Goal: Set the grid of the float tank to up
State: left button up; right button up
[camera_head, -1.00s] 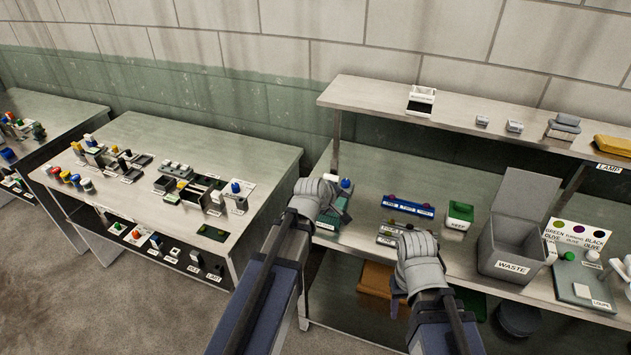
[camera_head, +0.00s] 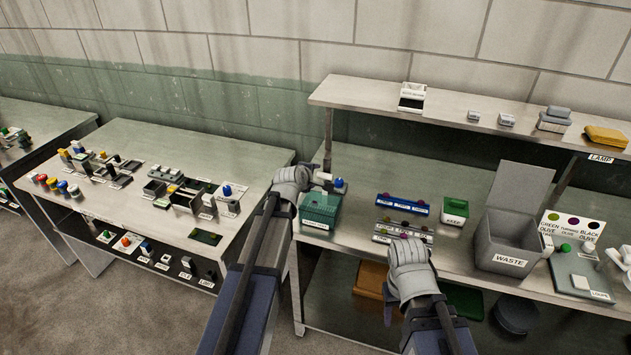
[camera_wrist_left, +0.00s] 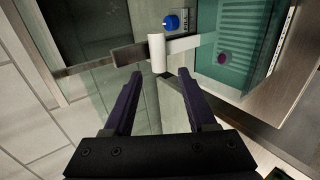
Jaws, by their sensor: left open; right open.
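The float tank (camera_head: 320,208) is a teal, see-through box near the left end of the right-hand bench. In the left wrist view its teal wall (camera_wrist_left: 236,38) is at the right, with a dark purple round thing (camera_wrist_left: 221,57) inside. A white cylindrical handle (camera_wrist_left: 157,53) sits on a flat grey bar beside the tank. My left gripper (camera_wrist_left: 160,76) is open, with the handle just beyond and between its fingertips, not gripped. In the head view this gripper (camera_head: 312,175) is by the tank's back left corner. My right gripper (camera_head: 405,243) is open, above the bench front.
A blue knob (camera_wrist_left: 171,22) is close to the handle. A blue rack (camera_head: 403,204), a green keep tray (camera_head: 455,211) and a grey waste bin (camera_head: 508,258) stand further right. The upper shelf (camera_head: 450,112) overhangs the bench's back.

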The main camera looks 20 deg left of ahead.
pick_arm(q)
jog(key=shift+x, duration=0.8)
jog(key=shift+c, duration=0.3)
grip_shut()
dwell(0.5)
